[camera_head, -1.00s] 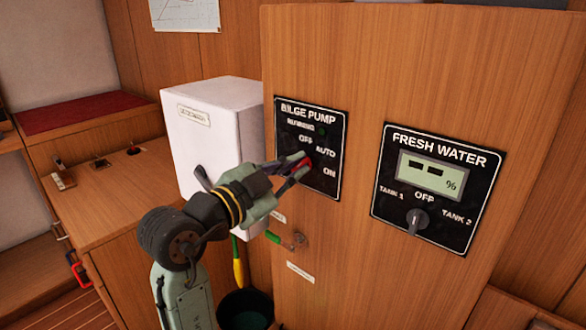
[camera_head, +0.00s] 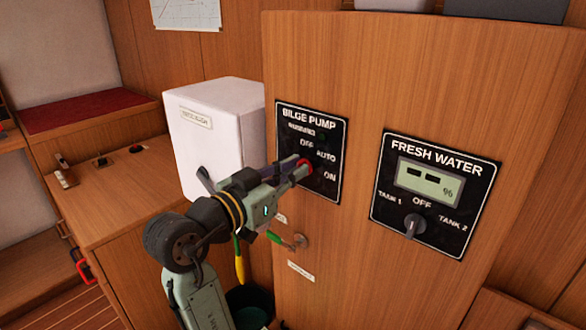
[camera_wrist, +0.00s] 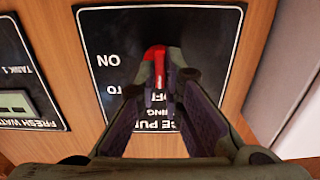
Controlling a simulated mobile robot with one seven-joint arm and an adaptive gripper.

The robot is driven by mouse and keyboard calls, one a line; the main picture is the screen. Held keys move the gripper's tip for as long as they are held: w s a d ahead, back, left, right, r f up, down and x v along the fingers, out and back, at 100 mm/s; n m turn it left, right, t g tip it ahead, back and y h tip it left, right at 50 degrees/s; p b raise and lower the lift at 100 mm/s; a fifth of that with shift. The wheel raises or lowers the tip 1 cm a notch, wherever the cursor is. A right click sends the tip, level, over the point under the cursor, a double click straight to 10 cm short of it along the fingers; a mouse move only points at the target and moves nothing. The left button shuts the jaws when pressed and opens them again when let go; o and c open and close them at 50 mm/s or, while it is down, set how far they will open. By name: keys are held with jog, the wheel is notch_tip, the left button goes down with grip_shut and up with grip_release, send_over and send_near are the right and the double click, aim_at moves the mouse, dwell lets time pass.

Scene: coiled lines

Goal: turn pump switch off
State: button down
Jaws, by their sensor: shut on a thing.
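The black bilge pump panel (camera_head: 325,190) is on the wooden cabinet front, with the labels RUNNING, OFF, AUTO and ON. Its red switch knob (camera_head: 305,167) is mostly covered by my gripper (camera_head: 300,170). In the wrist view the panel (camera_wrist: 205,25) appears upside down, and the red knob (camera_wrist: 157,57) sits between my fingertips (camera_wrist: 160,75). My gripper is shut on the knob. The knob's exact pointing direction is hard to tell in the head view.
A fresh water panel (camera_head: 470,215) with a display and a grey knob (camera_head: 413,226) is to the right. A white box (camera_head: 215,135) stands to the left. A green-handled valve (camera_head: 290,240) is below the pump panel, and a dark bucket (camera_head: 250,312) is lower down.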

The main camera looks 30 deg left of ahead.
dwell(0.3)
jog(key=c, duration=1.7)
grip_release()
jog(key=s, duration=0.4)
jog(key=s+a, duration=0.1)
jog(key=s, duration=0.7)
jog(key=shift+a, duration=0.35)
